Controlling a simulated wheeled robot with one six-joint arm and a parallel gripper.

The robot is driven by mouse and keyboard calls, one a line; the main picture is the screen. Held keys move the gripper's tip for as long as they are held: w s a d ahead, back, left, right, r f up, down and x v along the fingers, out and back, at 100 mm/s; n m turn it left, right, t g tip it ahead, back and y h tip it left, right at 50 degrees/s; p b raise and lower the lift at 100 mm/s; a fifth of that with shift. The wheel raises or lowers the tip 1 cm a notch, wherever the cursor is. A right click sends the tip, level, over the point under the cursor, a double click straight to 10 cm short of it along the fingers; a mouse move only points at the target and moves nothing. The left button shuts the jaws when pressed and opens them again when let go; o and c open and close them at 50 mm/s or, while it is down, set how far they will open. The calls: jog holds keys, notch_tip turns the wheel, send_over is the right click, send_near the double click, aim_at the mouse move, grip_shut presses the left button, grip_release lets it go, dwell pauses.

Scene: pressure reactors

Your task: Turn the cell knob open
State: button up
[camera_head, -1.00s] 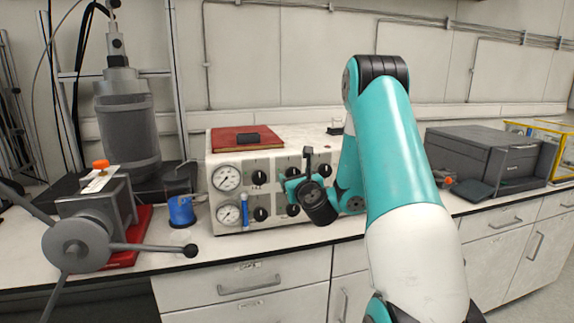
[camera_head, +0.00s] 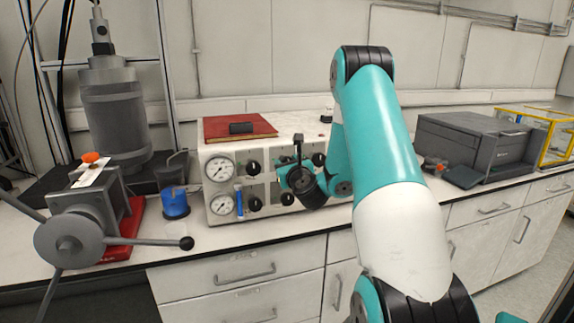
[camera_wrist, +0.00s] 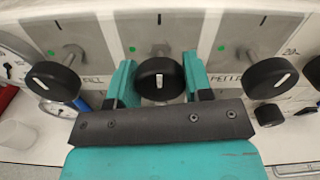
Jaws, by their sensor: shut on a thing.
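The white control panel (camera_head: 226,207) carries two round gauges and rows of black knobs. In the wrist view my gripper (camera_wrist: 159,82) has its teal fingers on both sides of a black knob (camera_wrist: 160,80) in the middle of the row, shut on it. The white mark on this knob points straight up and down in the picture, with a green dot above. Another knob (camera_wrist: 52,80) to the left and one (camera_wrist: 271,75) to the right have slanted marks. In the head view my gripper (camera_head: 280,180) is at the panel front, and my wrist hides the held knob.
A red book (camera_head: 218,127) with a dark object lies on the panel box. A blue container (camera_head: 175,204) and a grey handwheel device (camera_head: 70,240) stand to the left. A dark grey machine (camera_head: 475,148) stands on the bench to the right.

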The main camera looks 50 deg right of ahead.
jog(key=n, duration=0.4)
jog(key=shift+b, duration=0.3)
jog(key=n+b, duration=0.1)
jog(key=n, duration=0.3)
jog(key=shift+n, duration=0.4)
jog(key=n+b, duration=0.1)
jog(key=n, duration=0.3)
jog(key=shift+a+f, duration=0.1)
jog(key=shift+n+b, duration=1)
jog(key=shift+n, duration=1.5)
jog(key=o, duration=0.9)
